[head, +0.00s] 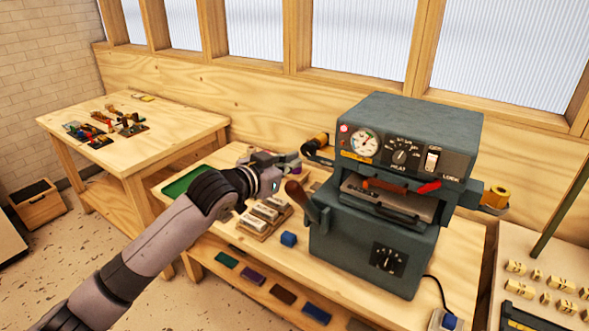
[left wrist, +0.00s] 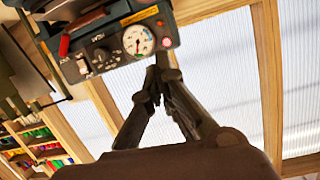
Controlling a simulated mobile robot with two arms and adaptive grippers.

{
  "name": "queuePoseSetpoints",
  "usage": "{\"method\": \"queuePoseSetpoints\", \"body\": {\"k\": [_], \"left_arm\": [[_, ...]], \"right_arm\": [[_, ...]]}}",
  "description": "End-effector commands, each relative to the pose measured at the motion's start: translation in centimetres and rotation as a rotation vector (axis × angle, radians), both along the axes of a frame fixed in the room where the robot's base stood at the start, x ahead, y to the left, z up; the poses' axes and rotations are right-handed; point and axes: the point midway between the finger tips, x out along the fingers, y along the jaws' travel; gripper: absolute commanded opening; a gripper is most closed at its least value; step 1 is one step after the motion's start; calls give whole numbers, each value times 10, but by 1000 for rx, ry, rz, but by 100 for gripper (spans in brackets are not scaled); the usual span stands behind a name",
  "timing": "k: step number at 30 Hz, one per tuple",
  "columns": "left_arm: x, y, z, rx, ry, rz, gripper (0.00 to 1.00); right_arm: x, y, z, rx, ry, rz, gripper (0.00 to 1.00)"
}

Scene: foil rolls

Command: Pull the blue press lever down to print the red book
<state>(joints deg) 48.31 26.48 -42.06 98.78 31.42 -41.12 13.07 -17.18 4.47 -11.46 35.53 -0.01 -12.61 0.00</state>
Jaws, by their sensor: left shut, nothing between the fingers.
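The press (head: 375,215) is a dark blue-green machine with a gauge, a heat dial and a switch; its upper part shows tilted in the left wrist view (left wrist: 108,30). My right gripper is out of view.
A side table (head: 170,125) with small items stands at the left. Wooden window frames rise behind.

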Motion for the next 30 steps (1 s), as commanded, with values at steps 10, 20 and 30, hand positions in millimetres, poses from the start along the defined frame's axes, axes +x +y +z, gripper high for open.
{"method": "queuePoseSetpoints", "body": {"k": [10, 20, 30], "left_arm": [[30, -16, -18, 3, 4, 2, 0], [19, -7, -42, 2, -1, 0, 0], [19, -7, -43, 1, -3, -1, 0]], "right_arm": [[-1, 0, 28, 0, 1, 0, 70], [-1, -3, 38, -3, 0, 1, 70], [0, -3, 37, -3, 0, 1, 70]]}}
